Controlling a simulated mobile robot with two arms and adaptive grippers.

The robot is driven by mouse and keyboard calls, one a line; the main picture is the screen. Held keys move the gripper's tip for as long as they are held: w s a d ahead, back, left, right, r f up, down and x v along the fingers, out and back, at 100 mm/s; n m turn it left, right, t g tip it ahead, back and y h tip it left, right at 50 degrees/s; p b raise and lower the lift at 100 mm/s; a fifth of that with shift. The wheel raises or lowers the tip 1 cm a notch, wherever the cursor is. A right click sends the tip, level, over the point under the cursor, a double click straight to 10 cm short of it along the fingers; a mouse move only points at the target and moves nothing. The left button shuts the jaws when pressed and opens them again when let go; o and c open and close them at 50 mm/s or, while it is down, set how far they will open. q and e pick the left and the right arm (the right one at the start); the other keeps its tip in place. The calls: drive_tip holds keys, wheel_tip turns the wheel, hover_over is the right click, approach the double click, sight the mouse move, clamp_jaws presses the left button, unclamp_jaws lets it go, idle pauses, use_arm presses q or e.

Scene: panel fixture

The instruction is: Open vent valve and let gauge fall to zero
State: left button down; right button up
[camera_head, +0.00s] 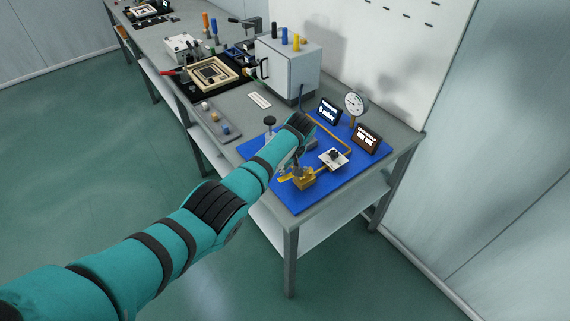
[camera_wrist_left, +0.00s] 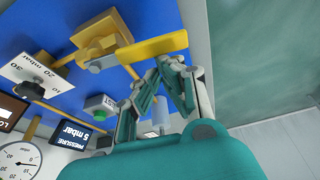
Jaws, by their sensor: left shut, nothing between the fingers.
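A brass vent valve (camera_head: 304,182) with a yellow lever sits near the front edge of the blue panel mat (camera_head: 310,203). In the left wrist view the valve body (camera_wrist_left: 100,38) is at upper left, and its yellow lever (camera_wrist_left: 150,47) points right. My left gripper (camera_wrist_left: 173,64) is shut and empty, its tips close to the lever; I cannot tell whether they touch. In the head view my arm partly hides the valve. The gauge (camera_head: 355,103) stands at the back of the mat. The pressure display (camera_wrist_left: 72,134) reads 5 mbar. My right gripper is out of view.
A white plate with a black knob (camera_head: 333,157) is beside the valve. Two dark displays, one on the left (camera_head: 328,111) and one on the right (camera_head: 366,139), stand behind it. A white cabinet (camera_head: 287,68) is further back. Free floor lies in front of the bench.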

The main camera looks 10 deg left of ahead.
use_arm(q)
drive_tip(key=shift+s, duration=0.35)
idle(0.5)
